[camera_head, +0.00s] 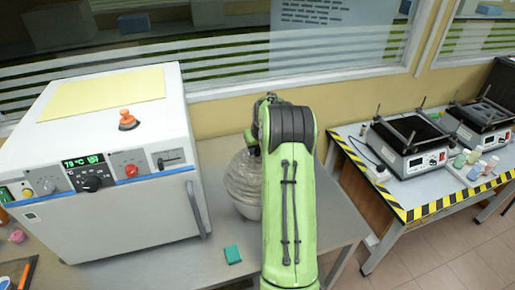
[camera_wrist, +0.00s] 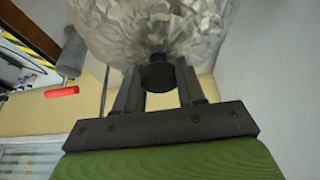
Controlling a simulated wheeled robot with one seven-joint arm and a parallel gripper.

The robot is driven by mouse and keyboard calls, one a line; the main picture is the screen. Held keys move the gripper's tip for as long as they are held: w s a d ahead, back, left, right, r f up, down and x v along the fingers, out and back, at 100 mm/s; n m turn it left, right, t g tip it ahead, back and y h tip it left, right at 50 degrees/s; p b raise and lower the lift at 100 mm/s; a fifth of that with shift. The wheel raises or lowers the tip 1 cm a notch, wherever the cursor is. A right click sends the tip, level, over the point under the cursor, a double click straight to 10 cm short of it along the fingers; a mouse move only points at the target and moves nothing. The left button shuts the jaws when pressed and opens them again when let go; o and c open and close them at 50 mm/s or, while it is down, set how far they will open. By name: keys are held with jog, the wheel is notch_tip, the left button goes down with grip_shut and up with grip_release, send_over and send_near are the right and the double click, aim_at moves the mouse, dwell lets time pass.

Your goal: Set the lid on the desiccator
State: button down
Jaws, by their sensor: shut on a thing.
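The glass lid (camera_wrist: 150,28) fills the top of the wrist view, clear and crinkled-looking, with a dark round knob (camera_wrist: 158,76) at its middle. My gripper (camera_wrist: 158,84) is shut on this knob, one finger on each side. In the head view a greyish, ribbed, rounded glass body (camera_head: 242,184), which looks like the desiccator with the lid at its upper part, stands on the grey table. My green arm covers its right side and hides my gripper there. I cannot tell whether the lid touches the desiccator's rim.
A small teal block (camera_head: 232,254) lies near the table's front. A second table at right bears two hotplate-like devices (camera_head: 408,145) and several small bottles (camera_head: 473,172).

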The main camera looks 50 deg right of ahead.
jog(key=shift+f+b, duration=0.4)
jog(key=shift+f, duration=0.1)
jog(key=c, duration=0.6)
grip_release()
jog(key=v, duration=1.5)
jog(key=shift+s+r+b, duration=0.15)
jog(key=shift+r+b, duration=0.15)
jog(key=shift+r, duration=0.05)
jog(key=shift+a, duration=0.1)
